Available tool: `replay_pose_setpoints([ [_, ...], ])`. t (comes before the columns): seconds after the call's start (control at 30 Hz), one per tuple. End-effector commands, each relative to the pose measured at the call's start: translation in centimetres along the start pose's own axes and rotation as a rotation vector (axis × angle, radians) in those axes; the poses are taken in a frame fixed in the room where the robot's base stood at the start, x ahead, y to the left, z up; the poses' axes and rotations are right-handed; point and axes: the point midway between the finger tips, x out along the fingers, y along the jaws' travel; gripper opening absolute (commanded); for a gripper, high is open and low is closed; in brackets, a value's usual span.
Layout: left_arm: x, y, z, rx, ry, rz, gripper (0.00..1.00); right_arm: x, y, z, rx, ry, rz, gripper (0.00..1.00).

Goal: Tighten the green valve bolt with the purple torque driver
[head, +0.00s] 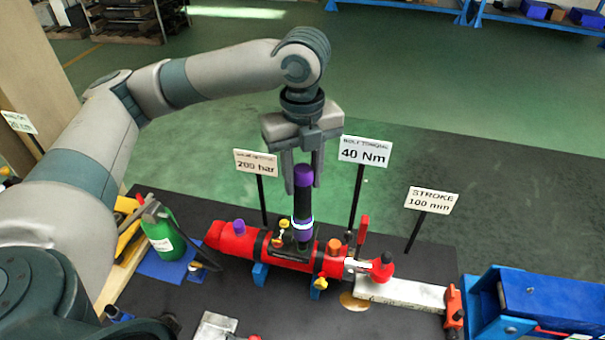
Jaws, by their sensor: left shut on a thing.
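The torque driver (302,205), black with a purple cap, a glowing pale ring and a purple lower part, stands upright over the black valve block on the red cylinder (225,238). My left gripper (303,181) points down from above and is shut on the driver's upper part. The driver's lower end meets or hovers just above the block; I cannot tell which. The green valve bolt cannot be made out; the driver may cover it. A yellow-knobbed fitting (282,230) sits left of the driver. My right gripper is not in view.
Three signs on posts stand behind: a pressure sign (256,162), a 40 Nm sign (365,151) and a stroke sign (431,200). A green bottle (163,238) stands left, a blue machine (550,303) right. A red lever (363,232) rises right of the driver.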

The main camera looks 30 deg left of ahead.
Motion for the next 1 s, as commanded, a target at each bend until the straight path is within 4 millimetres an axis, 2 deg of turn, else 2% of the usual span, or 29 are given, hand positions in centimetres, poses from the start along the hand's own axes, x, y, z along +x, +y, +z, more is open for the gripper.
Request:
replay_pose_setpoints([
  [1.0, 0.48, -0.05, 0.02, 0.000, -0.001, -0.003, 0.00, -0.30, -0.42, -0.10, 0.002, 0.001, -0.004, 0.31],
])
